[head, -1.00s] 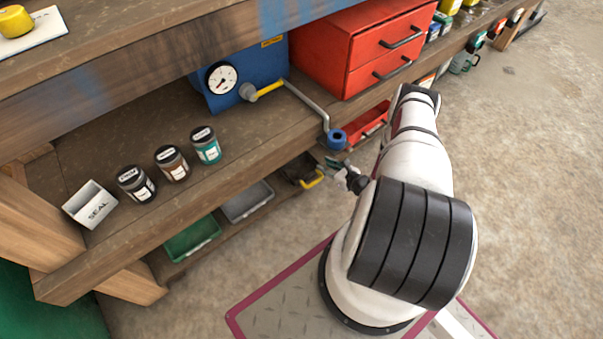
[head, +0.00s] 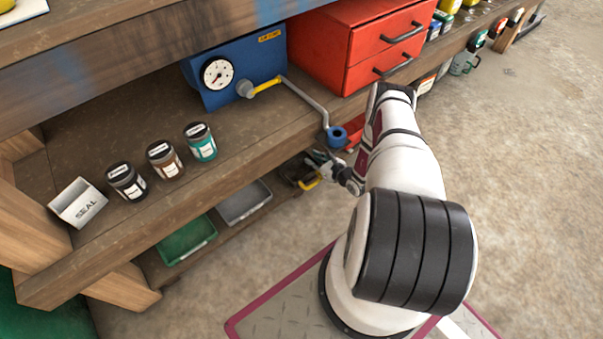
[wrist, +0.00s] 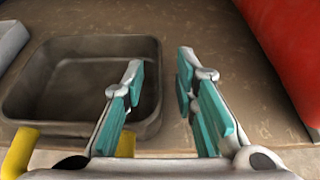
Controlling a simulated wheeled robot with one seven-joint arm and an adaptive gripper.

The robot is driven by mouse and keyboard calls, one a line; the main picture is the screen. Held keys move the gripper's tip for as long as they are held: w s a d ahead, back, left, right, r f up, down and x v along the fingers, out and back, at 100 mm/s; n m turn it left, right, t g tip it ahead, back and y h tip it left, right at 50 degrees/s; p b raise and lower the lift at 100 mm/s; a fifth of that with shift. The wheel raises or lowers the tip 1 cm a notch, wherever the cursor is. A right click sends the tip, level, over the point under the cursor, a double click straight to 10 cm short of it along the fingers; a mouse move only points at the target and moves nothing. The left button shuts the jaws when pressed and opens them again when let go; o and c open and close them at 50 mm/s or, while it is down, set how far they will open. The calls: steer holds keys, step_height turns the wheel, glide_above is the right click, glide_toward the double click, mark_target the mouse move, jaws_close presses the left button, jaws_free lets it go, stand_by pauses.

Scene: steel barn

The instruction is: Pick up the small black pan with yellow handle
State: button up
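The small black pan (wrist: 62,88) is rectangular and sits on the lower shelf. In the wrist view it fills the left side, with its yellow handle (wrist: 20,152) at the near side, partly hidden by my gripper. In the head view the pan (head: 292,172) and yellow handle show at the shelf's right end, partly covered. My gripper (wrist: 160,62) is open, with its teal-padded fingers apart. In the picture its left finger overlaps the pan's right part and its right finger lies right of the right rim. I cannot tell its height over the rim. It also shows in the head view (head: 317,160).
A grey tray (head: 243,203) and a green tray (head: 187,240) stand left of the pan. A red bin (wrist: 290,55) is close on the gripper's right. Above are jars (head: 163,160), a blue gauge box (head: 235,75) and red drawers (head: 370,45).

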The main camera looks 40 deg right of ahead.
jaws_close()
